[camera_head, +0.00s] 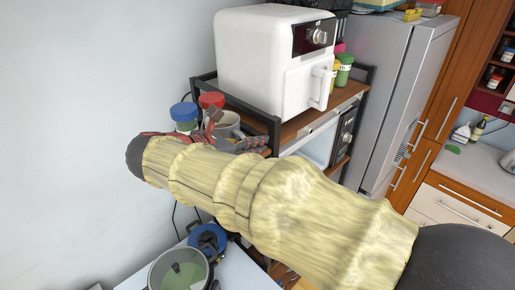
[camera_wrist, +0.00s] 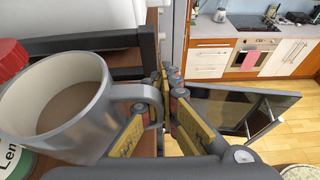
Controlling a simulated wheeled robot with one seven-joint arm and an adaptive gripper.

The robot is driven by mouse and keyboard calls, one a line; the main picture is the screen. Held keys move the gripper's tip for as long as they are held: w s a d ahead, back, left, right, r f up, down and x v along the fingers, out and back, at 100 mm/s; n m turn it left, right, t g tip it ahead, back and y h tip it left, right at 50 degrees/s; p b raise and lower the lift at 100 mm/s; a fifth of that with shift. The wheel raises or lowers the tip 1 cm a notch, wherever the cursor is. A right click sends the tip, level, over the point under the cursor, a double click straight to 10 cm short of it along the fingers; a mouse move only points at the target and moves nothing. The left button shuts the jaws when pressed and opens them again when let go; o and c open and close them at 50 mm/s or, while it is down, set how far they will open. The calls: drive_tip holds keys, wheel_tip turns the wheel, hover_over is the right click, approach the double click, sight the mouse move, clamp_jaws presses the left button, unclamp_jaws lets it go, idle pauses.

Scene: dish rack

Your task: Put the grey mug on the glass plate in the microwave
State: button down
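The grey mug (camera_wrist: 75,105), with brown contents, fills the left of the wrist view and looks roughly upright. In the head view the mug (camera_head: 226,124) shows partly behind my arm, beside the jars. My gripper (camera_wrist: 168,88) is at the mug's handle (camera_wrist: 140,92), its fingers close together, with the handle's outer part at the left finger; it looks shut on the handle. The microwave (camera_head: 345,138) is under the shelf board, partly hidden by my arm. Its dark door (camera_wrist: 240,108) appears swung open in the wrist view. I cannot make out the glass plate.
A red-lidded jar (camera_wrist: 10,58) is close beside the mug. A blue-lidded jar (camera_head: 184,114) stands to its left. A black rack frame (camera_wrist: 90,40) rises behind the mug. A white air fryer (camera_head: 265,60) stands above the microwave. A pot (camera_head: 180,270) is low at front.

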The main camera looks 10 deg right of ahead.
wheel_tip(320, 180, down, 2)
drive_tip(key=shift+p, duration=0.65)
drive_tip(key=shift+f, duration=0.2)
drive_tip(key=c, duration=2)
unclamp_jaws()
drive_tip(key=shift+c, duration=0.2)
drive_tip(key=shift+f+b, duration=0.15)
drive_tip(key=shift+b, duration=0.3)
